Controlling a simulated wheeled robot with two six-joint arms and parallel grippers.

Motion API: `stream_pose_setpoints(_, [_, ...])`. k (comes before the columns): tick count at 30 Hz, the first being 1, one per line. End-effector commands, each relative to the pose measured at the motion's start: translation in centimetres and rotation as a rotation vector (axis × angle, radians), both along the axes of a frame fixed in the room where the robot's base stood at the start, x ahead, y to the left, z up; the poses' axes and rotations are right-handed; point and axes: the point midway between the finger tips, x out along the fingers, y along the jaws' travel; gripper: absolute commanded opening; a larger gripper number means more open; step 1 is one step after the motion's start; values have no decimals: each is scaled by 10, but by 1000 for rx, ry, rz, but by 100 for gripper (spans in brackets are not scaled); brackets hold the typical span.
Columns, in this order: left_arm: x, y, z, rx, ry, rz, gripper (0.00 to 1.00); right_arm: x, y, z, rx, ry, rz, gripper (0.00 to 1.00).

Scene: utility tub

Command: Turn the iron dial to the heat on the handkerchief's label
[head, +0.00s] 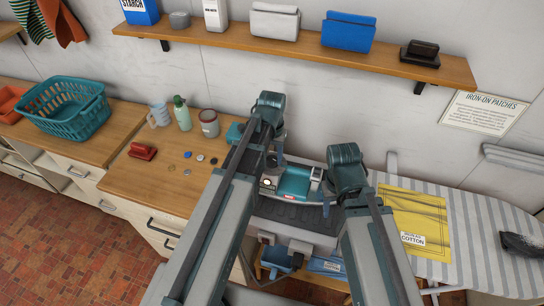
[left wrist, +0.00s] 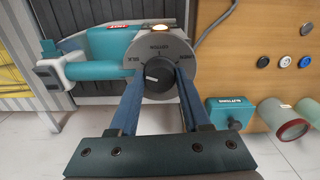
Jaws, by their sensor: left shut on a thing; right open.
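The teal iron (head: 293,183) lies on a dark rest between my two arms. In the left wrist view its round grey dial face (left wrist: 180,58) carries words, with COTTON at the top. My left gripper (left wrist: 158,85) is shut on the black dial knob (left wrist: 157,74), one blue finger on either side. A small pale mark shows on the knob's left part; its exact setting is hard to read. The yellow handkerchief (head: 415,210) lies on the striped ironing board, and its white label (head: 412,239) reads COTTON. My right gripper (head: 328,203) is open and empty beside the iron, partly hidden by its arm.
The counter left of the iron holds a red brush (head: 142,151), several buttons, a jar (head: 209,123) and a green bottle (head: 182,113). A dark object (head: 521,244) sits at the board's right end.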

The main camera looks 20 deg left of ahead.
Motion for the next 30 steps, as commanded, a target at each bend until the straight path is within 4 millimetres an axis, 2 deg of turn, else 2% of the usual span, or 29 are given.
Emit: stream_pose_setpoints(30, [0, 0, 0, 0, 0, -943, 0, 0, 0, 0, 0, 0, 0, 50])
